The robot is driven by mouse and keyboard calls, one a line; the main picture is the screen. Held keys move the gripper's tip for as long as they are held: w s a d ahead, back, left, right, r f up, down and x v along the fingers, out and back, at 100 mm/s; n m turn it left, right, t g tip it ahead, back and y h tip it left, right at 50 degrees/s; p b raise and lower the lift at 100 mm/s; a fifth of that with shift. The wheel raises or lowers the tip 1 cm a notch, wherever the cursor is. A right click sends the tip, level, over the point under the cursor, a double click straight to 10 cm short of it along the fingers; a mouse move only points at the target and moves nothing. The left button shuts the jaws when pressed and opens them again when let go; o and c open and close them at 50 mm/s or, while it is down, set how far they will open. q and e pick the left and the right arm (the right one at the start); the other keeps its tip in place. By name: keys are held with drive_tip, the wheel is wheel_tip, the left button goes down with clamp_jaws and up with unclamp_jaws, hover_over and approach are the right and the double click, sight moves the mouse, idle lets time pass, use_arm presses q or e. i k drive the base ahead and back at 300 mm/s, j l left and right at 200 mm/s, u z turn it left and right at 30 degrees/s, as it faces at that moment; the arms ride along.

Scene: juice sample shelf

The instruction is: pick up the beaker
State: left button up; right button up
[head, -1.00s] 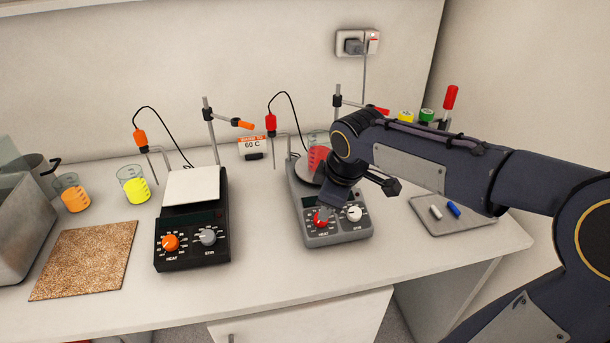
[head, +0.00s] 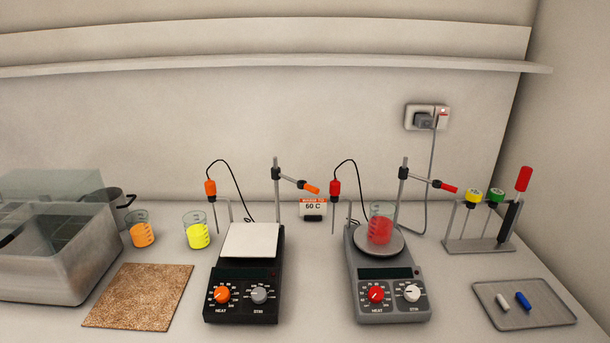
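Three beakers show in the head view. One with red liquid (head: 380,228) stands upright on the round plate of the grey hot plate (head: 388,292) at the right. One with orange liquid (head: 141,232) and one with yellow liquid (head: 197,232) stand on the bench at the left, behind the cork mat and the black hot plate (head: 243,292). The frames do not show which beaker the task means. Neither of my grippers is in view.
Stands with red (head: 335,188) and orange (head: 210,188) probes rise by the hot plates. A tray (head: 540,314) with two small bars lies at the right. A shelf (head: 280,62) spans the wall above.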

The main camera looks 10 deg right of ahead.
sight(383, 215)
drive_tip(key=l+u, duration=0.45)
drive_tip(key=l, duration=0.15)
drive_tip(key=l+u, duration=0.45)
drive_tip(key=l, duration=0.15)
